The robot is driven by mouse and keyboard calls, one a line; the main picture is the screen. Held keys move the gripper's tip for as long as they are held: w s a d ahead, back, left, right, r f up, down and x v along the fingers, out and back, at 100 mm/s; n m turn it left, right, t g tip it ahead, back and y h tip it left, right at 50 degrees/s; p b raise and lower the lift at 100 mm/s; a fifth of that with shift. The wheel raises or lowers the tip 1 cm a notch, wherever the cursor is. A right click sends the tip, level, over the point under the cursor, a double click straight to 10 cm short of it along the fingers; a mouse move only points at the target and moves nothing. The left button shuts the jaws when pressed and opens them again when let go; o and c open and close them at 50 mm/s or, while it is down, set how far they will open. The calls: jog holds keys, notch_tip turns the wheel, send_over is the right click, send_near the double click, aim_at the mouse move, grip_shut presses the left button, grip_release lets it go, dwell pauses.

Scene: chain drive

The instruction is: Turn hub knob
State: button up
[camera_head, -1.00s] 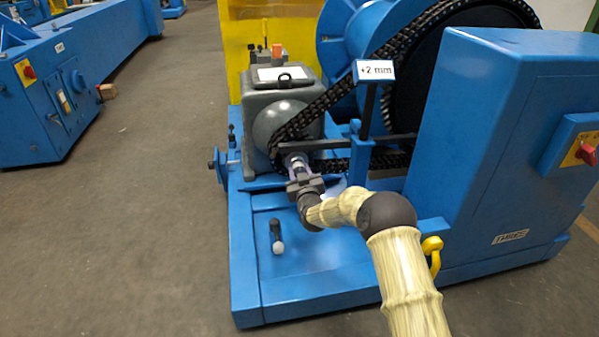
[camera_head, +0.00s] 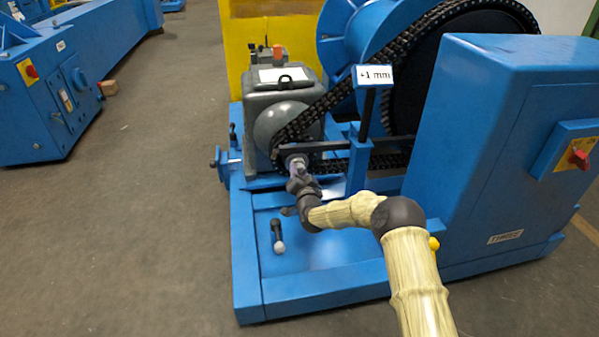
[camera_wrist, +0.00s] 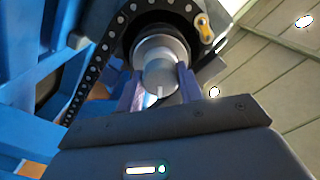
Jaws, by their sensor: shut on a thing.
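The hub knob (camera_wrist: 160,72) is a light grey metal cylinder at the middle of the small sprocket. In the wrist view it sits between the two purple fingers of my gripper (camera_wrist: 160,88), which are shut on its sides. In the head view my gripper (camera_head: 296,168) is at the hub, below the grey rounded housing (camera_head: 283,124), and it hides most of the knob. The black chain (camera_head: 345,85) runs from the small sprocket up to the large wheel. A sign (camera_head: 373,76) on a post beside the chain reads "+1 mm".
A blue cabinet (camera_head: 485,130) with a red switch (camera_head: 579,157) rises at the right.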

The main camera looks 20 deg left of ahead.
jog(key=m, duration=0.4)
jog(key=shift+m, duration=0.4)
jog(key=o, duration=1)
